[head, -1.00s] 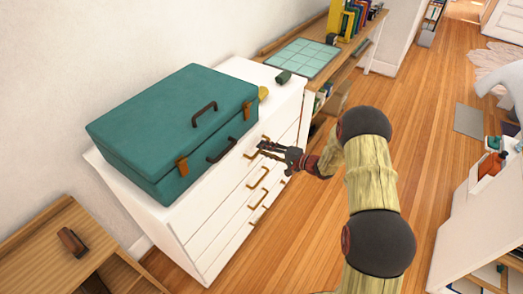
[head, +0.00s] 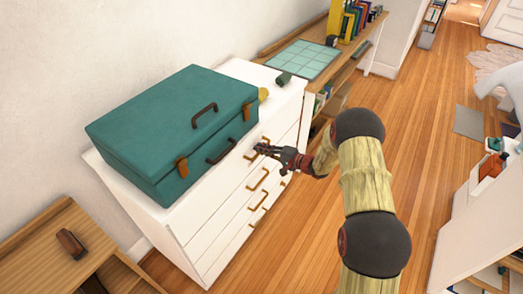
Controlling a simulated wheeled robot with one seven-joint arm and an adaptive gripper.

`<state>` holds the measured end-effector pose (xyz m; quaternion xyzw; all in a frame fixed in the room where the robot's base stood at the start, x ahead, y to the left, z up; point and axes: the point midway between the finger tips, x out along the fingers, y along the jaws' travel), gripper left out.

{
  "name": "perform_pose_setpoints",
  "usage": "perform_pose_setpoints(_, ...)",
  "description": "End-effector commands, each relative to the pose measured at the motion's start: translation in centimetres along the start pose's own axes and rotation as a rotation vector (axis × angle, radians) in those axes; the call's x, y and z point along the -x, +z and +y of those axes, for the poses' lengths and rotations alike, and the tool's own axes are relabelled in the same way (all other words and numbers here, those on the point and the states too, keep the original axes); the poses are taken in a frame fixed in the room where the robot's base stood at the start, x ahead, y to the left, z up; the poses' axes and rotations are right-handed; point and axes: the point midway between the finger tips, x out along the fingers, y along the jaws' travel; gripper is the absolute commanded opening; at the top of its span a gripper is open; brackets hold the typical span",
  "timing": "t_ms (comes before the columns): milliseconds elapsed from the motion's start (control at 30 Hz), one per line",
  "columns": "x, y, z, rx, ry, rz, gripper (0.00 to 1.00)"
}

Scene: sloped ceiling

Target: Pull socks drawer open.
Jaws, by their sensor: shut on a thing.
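A white chest of drawers (head: 190,238) stands against the wall, with brass bar handles on its front. No label shows which drawer is the socks drawer. My gripper (head: 259,148) is at the top handle (head: 251,157), its fingers shut on it. The fingers hide the middle of this handle. The top drawer (head: 227,182) looks flush with the front. A second handle (head: 258,179) and a third one (head: 258,216) sit below on the drawers under it.
A teal suitcase (head: 165,125) lies on top of the chest. A wooden shelf unit (head: 50,235) stands at the lower left. A desk with books (head: 352,22) is behind the chest.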

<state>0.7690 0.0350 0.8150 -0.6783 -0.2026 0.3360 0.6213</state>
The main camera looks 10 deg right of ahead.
Motion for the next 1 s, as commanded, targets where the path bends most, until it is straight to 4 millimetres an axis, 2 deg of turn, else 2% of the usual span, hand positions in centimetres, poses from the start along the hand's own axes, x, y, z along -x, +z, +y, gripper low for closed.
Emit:
perform_pose_setpoints(767, 0.1, 0.0, 0.1, -0.002, 0.002, 0.0, 0.0)
perform_pose_setpoints(1000, 1.4, -0.1, 0.4, -0.002, 0.002, 0.003, 0.0)
